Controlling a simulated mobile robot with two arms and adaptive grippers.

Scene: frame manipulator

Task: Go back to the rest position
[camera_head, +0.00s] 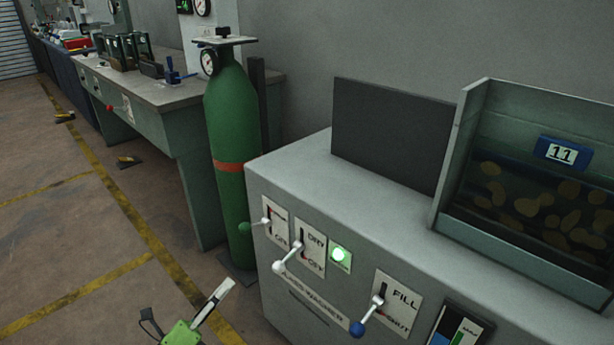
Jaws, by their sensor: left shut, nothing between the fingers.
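My left gripper (212,302) shows at the bottom edge, left of centre. It has a green body and a pale finger pointing up and to the right. It is shut and holds nothing. It is in front of the grey machine, apart from its levers in the picture. Most of my left arm is out of the frame. My right gripper is not in view.
A grey machine (285,175) on the right has a green-knobbed lever (244,227), a white-knobbed lever (279,267), a blue-knobbed lever (357,329) and a lit green lamp (339,254). A green gas cylinder (232,125) stands beside a workbench (165,92). Floor at left is mostly open.

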